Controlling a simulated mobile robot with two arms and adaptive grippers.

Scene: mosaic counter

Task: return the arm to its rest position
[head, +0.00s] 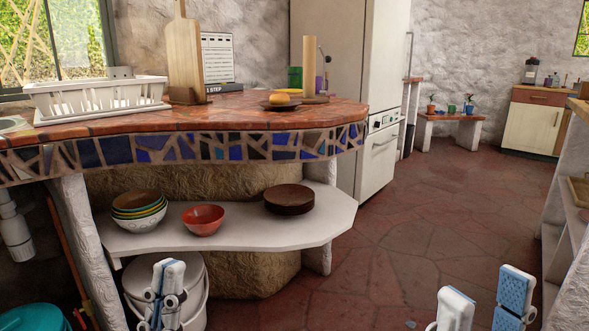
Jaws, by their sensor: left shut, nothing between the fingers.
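My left gripper (167,283) shows at the bottom left of the head view, in front of a white bucket. Its pale, blue-padded fingers are together with nothing between them. My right gripper (486,296) is at the bottom right, over the red stone floor. Its two fingers are spread apart, with only floor showing between them. Most of both arms is outside the view.
The mosaic counter (258,146) stands ahead on the left. Its lower shelf (240,238) holds stacked bowls (140,207), a red bowl (203,219) and brown plates (289,199). The white bucket (190,270) stands below. Shelving (570,235) is at far right; floor between is clear.

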